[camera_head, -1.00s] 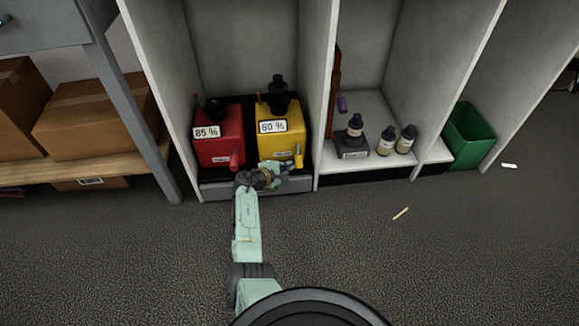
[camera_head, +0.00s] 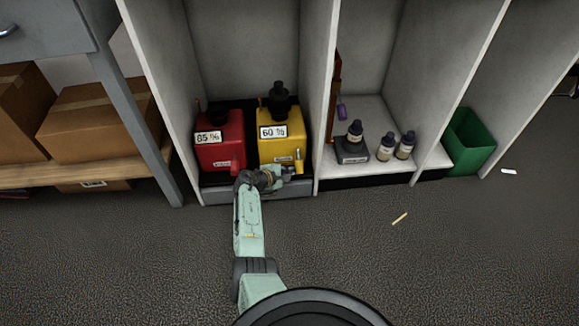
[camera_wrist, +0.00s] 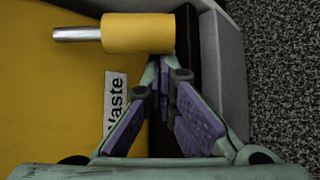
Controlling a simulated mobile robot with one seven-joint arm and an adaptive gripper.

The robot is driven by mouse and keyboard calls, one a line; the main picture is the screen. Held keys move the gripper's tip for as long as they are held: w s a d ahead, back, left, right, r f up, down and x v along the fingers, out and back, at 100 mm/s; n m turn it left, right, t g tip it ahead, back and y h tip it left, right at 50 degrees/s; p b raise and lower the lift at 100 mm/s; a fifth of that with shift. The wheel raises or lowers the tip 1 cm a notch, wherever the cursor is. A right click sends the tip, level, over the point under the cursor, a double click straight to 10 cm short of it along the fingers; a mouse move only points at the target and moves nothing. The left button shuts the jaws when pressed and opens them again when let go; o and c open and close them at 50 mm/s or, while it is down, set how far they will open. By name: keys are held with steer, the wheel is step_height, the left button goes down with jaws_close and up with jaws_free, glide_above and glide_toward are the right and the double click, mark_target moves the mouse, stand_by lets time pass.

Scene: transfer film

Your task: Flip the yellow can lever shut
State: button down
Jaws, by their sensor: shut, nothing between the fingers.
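The yellow can (camera_head: 283,140) stands upright in the left bay of the shelf, with a "60 %" label. Its yellow lever (camera_head: 299,160) shows at the front lower right of the can. In the wrist view the lever (camera_wrist: 138,33) is a yellow cylinder on a metal pin, and the can's yellow face (camera_wrist: 45,95) fills the left side. My gripper (camera_head: 288,174) is low in front of the can; in the wrist view its purple-padded fingers (camera_wrist: 168,75) meet at the tips, shut and empty, just beside the lever. I cannot tell whether they touch it.
A red can (camera_head: 219,148) labelled "85 %" stands left of the yellow one. The grey ledge (camera_head: 225,193) runs below the cans. A white divider (camera_head: 318,100) is close on the right. Bottles (camera_head: 386,147) and a green bin (camera_head: 467,142) are further right.

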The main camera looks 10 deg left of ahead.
steer(key=r+g+p, duration=0.1)
steer(key=s+r+n+g+p, duration=0.1)
steer(key=p, duration=0.1)
steer(key=shift+s+d+r, duration=0.1)
steer(key=shift+s+d, duration=0.05)
steer(key=shift+d, duration=0.15)
steer(key=shift+s+d+r+n+g+h+p, duration=0.15)
steer(key=shift+s+r+n+g+h+p, duration=0.25)
steer(key=shift+g+p, duration=0.4)
steer(key=shift+s+d+r+n+g+h+b, duration=0.1)
steer(key=shift+s+r+n+g+h+b, duration=0.1)
steer(key=shift+s+r+n+g, duration=0.5)
steer(key=shift+s+d+r+g+h+b, duration=0.15)
steer(key=shift+r+g, duration=0.25)
steer(key=shift+g, duration=0.6)
steer(key=shift+r+p, duration=0.4)
steer(key=shift+r, duration=0.25)
